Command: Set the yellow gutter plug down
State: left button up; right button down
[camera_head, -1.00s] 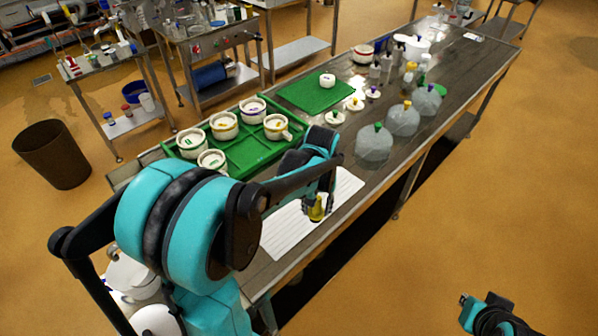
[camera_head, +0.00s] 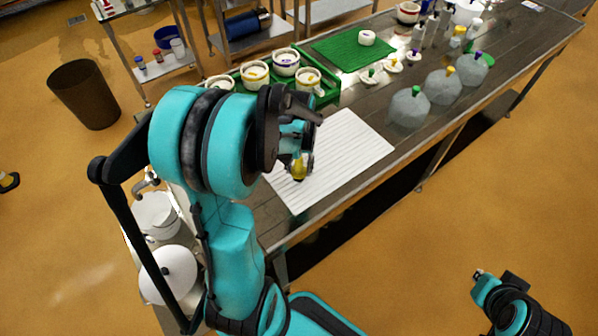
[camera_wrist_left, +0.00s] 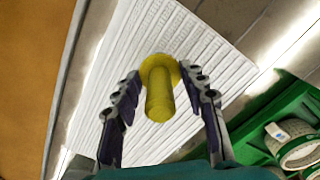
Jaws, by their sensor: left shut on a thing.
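The yellow gutter plug (camera_head: 299,170) is a short cylinder with a wider round end. My left gripper (camera_head: 297,155) is shut on it, over the near left part of the white ribbed mat (camera_head: 345,150). In the left wrist view the plug (camera_wrist_left: 159,95) sits between the two fingers (camera_wrist_left: 160,100), its wide end away from the wrist, with the ribbed mat (camera_wrist_left: 130,45) behind it. I cannot tell whether the plug touches the mat. My right gripper (camera_head: 479,275) is at the lower right, off the table; its jaws are too small to read.
A green tray (camera_head: 325,92) with several white moulds stands behind my left arm. A green board (camera_head: 350,50), small lidded pieces and grey domes (camera_head: 408,108) stand farther along the table. White pots (camera_head: 168,273) are at the near left. The mat's right part is clear.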

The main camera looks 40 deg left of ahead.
pick_arm(q)
notch_tip(320, 180, down, 2)
jog(key=shift+w+f, duration=0.1)
jog(key=shift+f, duration=0.1)
jog(key=shift+r, duration=0.1)
jog(key=shift+f+b, duration=0.2)
jog(key=shift+b, duration=0.2)
jog(key=o, duration=1.2)
jog(key=shift+r, duration=0.1)
